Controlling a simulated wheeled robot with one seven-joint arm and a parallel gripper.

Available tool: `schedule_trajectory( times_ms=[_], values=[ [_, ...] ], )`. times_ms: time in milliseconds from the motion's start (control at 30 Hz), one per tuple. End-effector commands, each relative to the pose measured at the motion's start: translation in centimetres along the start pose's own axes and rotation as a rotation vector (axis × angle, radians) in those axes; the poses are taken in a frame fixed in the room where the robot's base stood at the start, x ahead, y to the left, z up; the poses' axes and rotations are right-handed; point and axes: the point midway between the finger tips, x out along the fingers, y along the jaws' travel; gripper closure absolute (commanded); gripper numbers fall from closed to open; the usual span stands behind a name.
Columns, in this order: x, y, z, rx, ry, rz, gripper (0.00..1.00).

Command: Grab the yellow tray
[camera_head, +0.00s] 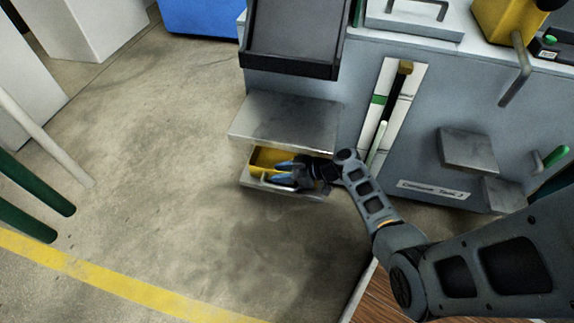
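The yellow tray (262,160) sits on a low metal shelf (253,183) at the front of the grey machine, under a wider metal shelf (283,118). Its right part is hidden behind my gripper. My gripper (275,173) is at the tray's front right, with its fingers pointing left over or against the tray's near edge. The fingers show some space between them, so the gripper looks open. I cannot tell whether a finger touches the tray.
The wider shelf hangs close above the tray and my gripper. A dark bin (293,40) stands above that. Small metal ledges (470,149) stick out from the machine (350,100) at right. The concrete floor (150,150) to the left is clear.

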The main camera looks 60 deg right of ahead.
Motion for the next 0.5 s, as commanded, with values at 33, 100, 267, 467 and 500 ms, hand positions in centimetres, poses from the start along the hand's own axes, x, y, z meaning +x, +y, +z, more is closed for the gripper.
schedule_trajectory(
  times_ms=[33, 100, 267, 467, 500],
  values=[
    [0.0, 0.01, -0.04, 0.0, 0.0, 0.0, 0.66],
    [-0.02, 0.01, -0.05, 0.0, 0.0, 0.0, 0.66],
    [-0.03, 0.01, -0.06, 0.0, 0.0, 0.0, 0.77],
    [-0.04, 0.01, -0.05, -0.001, 0.0, 0.0, 0.97],
    [-0.04, 0.01, -0.05, -0.001, 0.0, 0.0, 1.0]
  ],
)
